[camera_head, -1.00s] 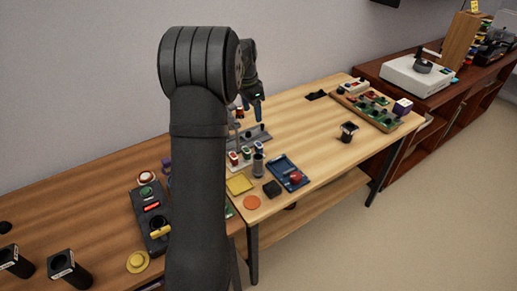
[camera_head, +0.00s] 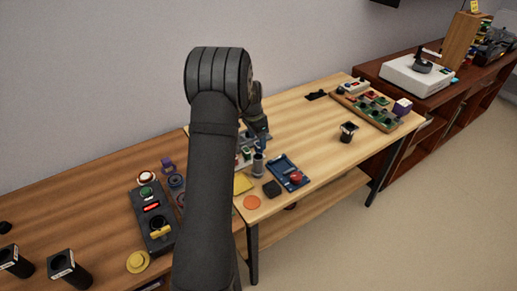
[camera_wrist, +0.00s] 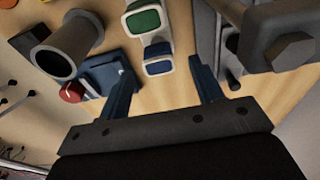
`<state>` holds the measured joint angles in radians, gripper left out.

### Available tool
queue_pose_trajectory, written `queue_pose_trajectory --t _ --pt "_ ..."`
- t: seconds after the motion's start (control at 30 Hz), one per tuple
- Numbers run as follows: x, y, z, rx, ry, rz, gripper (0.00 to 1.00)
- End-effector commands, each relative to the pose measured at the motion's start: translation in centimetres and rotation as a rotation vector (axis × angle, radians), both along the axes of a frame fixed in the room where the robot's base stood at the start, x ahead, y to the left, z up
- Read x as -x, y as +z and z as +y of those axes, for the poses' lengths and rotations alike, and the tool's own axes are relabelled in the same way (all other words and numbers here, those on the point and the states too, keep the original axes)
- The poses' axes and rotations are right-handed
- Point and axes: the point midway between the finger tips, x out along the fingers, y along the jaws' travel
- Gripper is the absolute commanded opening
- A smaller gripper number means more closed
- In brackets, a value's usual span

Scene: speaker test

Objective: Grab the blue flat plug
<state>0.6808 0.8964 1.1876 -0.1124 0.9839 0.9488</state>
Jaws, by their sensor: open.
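In the wrist view, a small white-sided block with a blue top (camera_wrist: 158,50), which looks like the blue flat plug, lies between and just beyond the two blue fingers of my gripper (camera_wrist: 160,72). The fingers are apart and do not visibly touch it. A similar green-topped block (camera_wrist: 146,20) sits right beside it. In the head view, my gripper (camera_head: 263,140) is low over the light table, by the grey tube. My arm hides part of the group of small blocks there, and I cannot make out the blue one.
A grey open tube (camera_wrist: 68,45) stands left of the blocks; it also shows in the head view (camera_head: 258,165). A blue tray (camera_head: 288,172) with a red knob is close by. Grey metal parts with a hex bolt (camera_wrist: 278,35) crowd the right. The table's middle (camera_head: 305,125) is mostly clear.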

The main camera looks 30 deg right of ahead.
Motion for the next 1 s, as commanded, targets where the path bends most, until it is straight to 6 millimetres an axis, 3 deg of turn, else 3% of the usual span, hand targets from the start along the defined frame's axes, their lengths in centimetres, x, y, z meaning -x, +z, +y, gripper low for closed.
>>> queue_pose_trajectory --t 0.2,0.43,0.47,0.7,1.0 --pt "0.2 -3.3 -0.5 -0.001 0.0 0.002 0.6" --pt "0.2 -3.5 -0.6 0.0 0.0 0.0 0.6" --pt "0.2 -3.5 -0.5 0.0 0.0 0.0 0.58" --pt "0.2 -3.5 -0.5 0.0 0.0 0.0 0.13" --pt "0.1 -3.3 -0.5 0.0 0.0 0.0 0.12"
